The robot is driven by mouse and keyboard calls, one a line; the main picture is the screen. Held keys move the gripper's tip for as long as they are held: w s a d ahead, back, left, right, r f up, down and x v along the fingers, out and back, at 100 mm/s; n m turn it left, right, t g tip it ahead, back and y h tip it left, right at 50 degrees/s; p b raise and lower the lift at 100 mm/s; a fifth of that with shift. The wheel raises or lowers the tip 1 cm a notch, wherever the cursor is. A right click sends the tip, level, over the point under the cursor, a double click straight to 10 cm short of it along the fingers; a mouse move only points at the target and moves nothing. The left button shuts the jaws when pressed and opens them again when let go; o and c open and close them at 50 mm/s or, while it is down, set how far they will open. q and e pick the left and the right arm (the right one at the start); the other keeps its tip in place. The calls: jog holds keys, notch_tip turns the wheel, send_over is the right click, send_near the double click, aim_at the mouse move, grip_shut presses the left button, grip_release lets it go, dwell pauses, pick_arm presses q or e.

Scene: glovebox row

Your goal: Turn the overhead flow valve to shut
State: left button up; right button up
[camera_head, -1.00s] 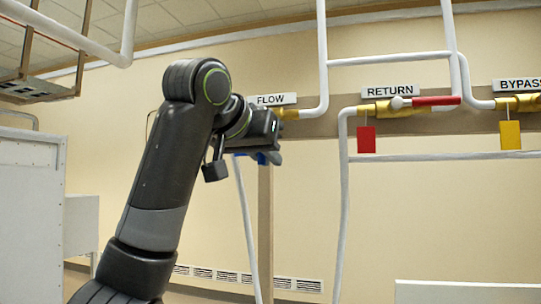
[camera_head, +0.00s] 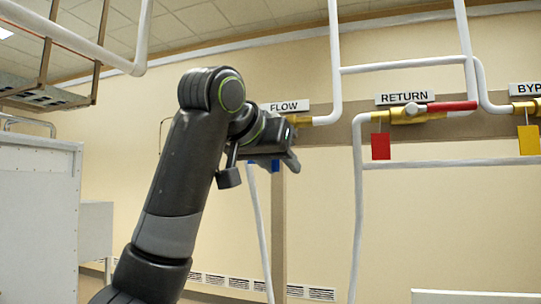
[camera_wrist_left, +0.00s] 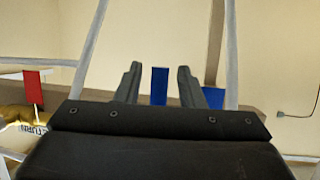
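The flow valve under the FLOW label (camera_head: 285,106) shows a brass body end (camera_head: 299,121) on the wall pipe, mostly hidden behind my left gripper. My left gripper (camera_head: 288,158) is at the valve, just below the label. In the left wrist view, its two fingers (camera_wrist_left: 159,88) stand apart with a blue strip (camera_wrist_left: 159,86) between them, a gap showing on both sides. A second blue piece (camera_wrist_left: 213,97) shows just right of the right finger. I cannot tell which is the handle and which the tag. My right gripper is out of view.
The return valve (camera_head: 408,115), with a red handle and red tag (camera_head: 381,146), sits right of the flow valve. A yellow tag (camera_head: 529,140) hangs under BYPASS. White pipes (camera_head: 356,210) run down the wall. A white cabinet (camera_head: 38,220) stands at left.

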pick_arm(q)
jog(key=b+v, duration=0.9)
jog(key=v, duration=0.8)
jog(key=shift+a, duration=0.15)
